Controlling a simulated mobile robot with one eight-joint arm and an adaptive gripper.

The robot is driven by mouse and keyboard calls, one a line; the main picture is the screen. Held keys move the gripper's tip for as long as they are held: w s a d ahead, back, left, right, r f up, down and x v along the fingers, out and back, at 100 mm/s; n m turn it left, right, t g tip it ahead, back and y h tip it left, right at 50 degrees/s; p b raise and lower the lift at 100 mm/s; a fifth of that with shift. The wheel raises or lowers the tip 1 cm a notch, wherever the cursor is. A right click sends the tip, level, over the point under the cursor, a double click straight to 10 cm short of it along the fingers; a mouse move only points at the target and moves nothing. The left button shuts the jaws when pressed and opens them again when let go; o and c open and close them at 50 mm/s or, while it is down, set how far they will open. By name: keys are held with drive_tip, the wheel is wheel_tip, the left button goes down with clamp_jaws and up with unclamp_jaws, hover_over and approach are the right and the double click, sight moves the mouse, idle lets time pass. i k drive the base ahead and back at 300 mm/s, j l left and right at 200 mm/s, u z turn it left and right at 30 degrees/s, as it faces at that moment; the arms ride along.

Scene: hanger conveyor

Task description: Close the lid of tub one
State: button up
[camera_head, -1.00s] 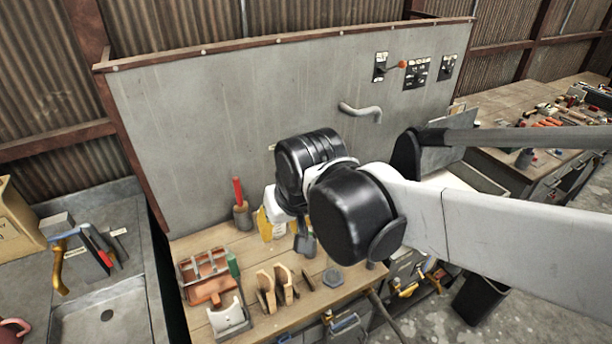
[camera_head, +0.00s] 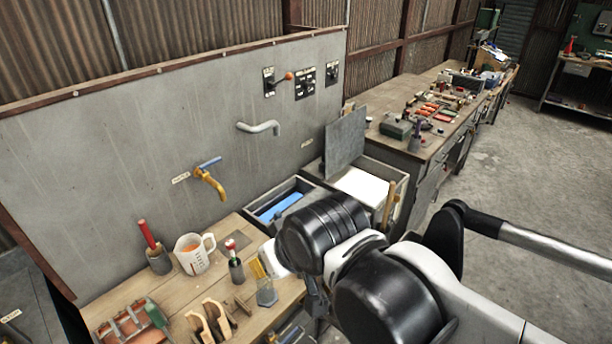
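Two grey tubs stand beyond the bench's right end. The farther tub (camera_head: 400,178) holds something white, and its flat grey lid (camera_head: 346,141) stands raised at its left side. The nearer tub (camera_head: 262,206) is open on top and shows a blue thing (camera_head: 282,207) inside; my arm partly covers its front. I cannot read which one is tub one. My gripper (camera_head: 315,300) is mostly hidden below my black wrist joints, in front of and below the tubs and apart from the raised lid. Its fingers do not show clearly.
The wooden bench (camera_head: 220,240) carries a measuring jug (camera_head: 194,253), a red-handled tool in a pot (camera_head: 158,258), and wooden blocks (camera_head: 207,322). A yellow tap (camera_head: 210,182) and a grey pipe (camera_head: 259,128) stick out from the wall panel. Open floor (camera_head: 470,160) lies right.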

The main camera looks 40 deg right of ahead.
sight(346, 136)
drive_tip(key=i+l, duration=0.2)
drive_tip(key=l, duration=0.2)
drive_tip(key=i+l, duration=0.15)
drive_tip(key=l, duration=0.3)
drive_tip(key=i+l+z, duration=0.1)
drive_tip(key=l, duration=0.3)
drive_tip(key=i+l, duration=0.3)
drive_tip(key=i+l+z, duration=0.1)
drive_tip(key=l, duration=0.4)
drive_tip(key=i+l, duration=0.3)
drive_tip(key=l, duration=0.1)
